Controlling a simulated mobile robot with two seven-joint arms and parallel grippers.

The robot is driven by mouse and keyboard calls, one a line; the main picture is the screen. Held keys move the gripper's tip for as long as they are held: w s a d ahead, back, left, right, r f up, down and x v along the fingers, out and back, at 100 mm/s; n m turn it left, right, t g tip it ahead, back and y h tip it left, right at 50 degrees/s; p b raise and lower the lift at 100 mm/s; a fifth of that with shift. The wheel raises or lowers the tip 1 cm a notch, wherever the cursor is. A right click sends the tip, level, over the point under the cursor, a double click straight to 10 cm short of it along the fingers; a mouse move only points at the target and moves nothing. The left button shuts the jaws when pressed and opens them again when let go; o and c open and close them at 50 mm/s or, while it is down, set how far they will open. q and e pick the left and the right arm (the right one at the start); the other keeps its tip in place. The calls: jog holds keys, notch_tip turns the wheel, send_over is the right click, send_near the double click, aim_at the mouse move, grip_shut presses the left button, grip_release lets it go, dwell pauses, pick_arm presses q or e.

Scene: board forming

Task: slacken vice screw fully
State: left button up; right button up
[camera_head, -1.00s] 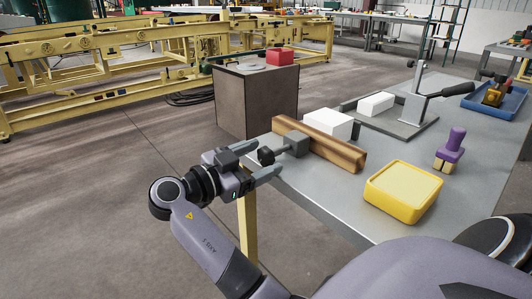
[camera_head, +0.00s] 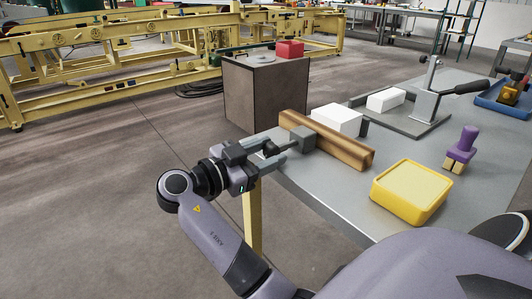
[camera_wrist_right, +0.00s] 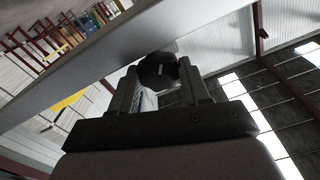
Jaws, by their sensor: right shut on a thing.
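The vice at the near left edge of the grey bench has a long wooden jaw (camera_head: 345,146) and a grey block (camera_head: 302,138) with the screw running out to the left. My right gripper (camera_head: 272,149) is at the screw's outer end, shut on its dark knob. In the right wrist view the dark, faceted knob (camera_wrist_right: 158,71) sits between the two fingers (camera_wrist_right: 160,86). The fingers hide part of the knob and screw in the head view. My left gripper is not in view.
A white block (camera_head: 337,118) stands behind the wooden jaw. A yellow tub (camera_head: 411,191), a purple-handled tool (camera_head: 463,146) and a lever press (camera_head: 427,105) are on the bench (camera_head: 330,200). A brown cabinet (camera_head: 262,95) stands beyond. Floor left of the bench is open.

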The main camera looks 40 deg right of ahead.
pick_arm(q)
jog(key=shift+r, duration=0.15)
pick_arm(e)
jog(key=shift+n, duration=0.3)
jog(key=shift+n+p, duration=0.35)
jog(key=shift+n, duration=0.25)
jog(key=n+p, duration=0.1)
jog(key=n, duration=0.1)
jog(key=shift+r+n, duration=0.1)
jog(key=shift+n, duration=0.2)
jog(key=shift+w+n+p, duration=0.1)
jog(key=shift+n+p, duration=0.3)
jog(key=shift+n, duration=0.2)
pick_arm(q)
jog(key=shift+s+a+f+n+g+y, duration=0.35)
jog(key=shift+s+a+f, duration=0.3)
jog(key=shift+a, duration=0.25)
pick_arm(e)
jog(key=shift+n, duration=0.3)
